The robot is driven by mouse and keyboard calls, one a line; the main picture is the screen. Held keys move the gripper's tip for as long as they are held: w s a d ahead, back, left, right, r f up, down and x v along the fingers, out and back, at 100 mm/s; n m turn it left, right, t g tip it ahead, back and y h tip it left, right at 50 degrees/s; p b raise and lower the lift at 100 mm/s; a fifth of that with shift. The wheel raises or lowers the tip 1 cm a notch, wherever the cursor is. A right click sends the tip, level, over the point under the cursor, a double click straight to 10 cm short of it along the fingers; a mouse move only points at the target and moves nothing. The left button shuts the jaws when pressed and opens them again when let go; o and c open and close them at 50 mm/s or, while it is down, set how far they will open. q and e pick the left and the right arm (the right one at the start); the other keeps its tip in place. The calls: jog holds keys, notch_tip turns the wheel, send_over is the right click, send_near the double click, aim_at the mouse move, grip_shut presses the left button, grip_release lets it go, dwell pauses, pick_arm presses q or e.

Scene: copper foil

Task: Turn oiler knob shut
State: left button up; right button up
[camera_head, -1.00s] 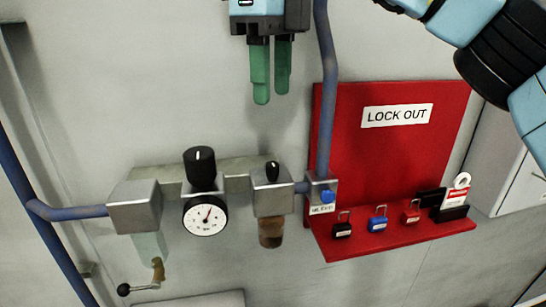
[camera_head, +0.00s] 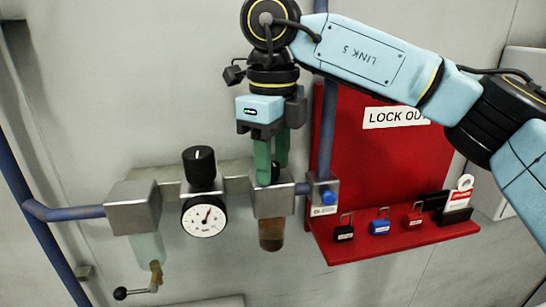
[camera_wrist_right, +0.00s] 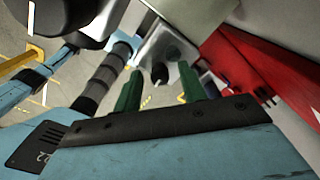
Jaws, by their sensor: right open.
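The oiler (camera_head: 272,203) is a grey metal block on the wall pipe line, with a bowl of brown liquid (camera_head: 271,235) below it. Its small black knob (camera_head: 275,174) stands on top and is partly hidden behind my fingers. My right gripper (camera_head: 272,168) points down over it, with its green fingers apart on either side of the knob. In the right wrist view the knob (camera_wrist_right: 159,74) shows between the two open fingertips (camera_wrist_right: 160,75), with gaps beside it. Whether a finger touches it I cannot tell. My left gripper is not in view.
Left of the oiler stand a larger black regulator knob (camera_head: 199,166) and a round gauge (camera_head: 204,216). A blue button valve (camera_head: 328,197) and vertical pipe are close on the right. The red lockout board (camera_head: 375,150) holds several padlocks and tags on its shelf.

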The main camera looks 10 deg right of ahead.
grip_shut()
jog(key=shift+n, duration=0.4)
jog(key=n, duration=0.3)
jog(key=shift+n+p, duration=0.3)
jog(key=shift+p, duration=0.1)
jog(key=n, duration=0.4)
jog(key=shift+r+n+p, duration=0.1)
jog(key=shift+n+p, duration=0.2)
jog(key=n, duration=0.4)
jog(key=shift+n+p, duration=0.35)
jog(key=shift+n, duration=1.65)
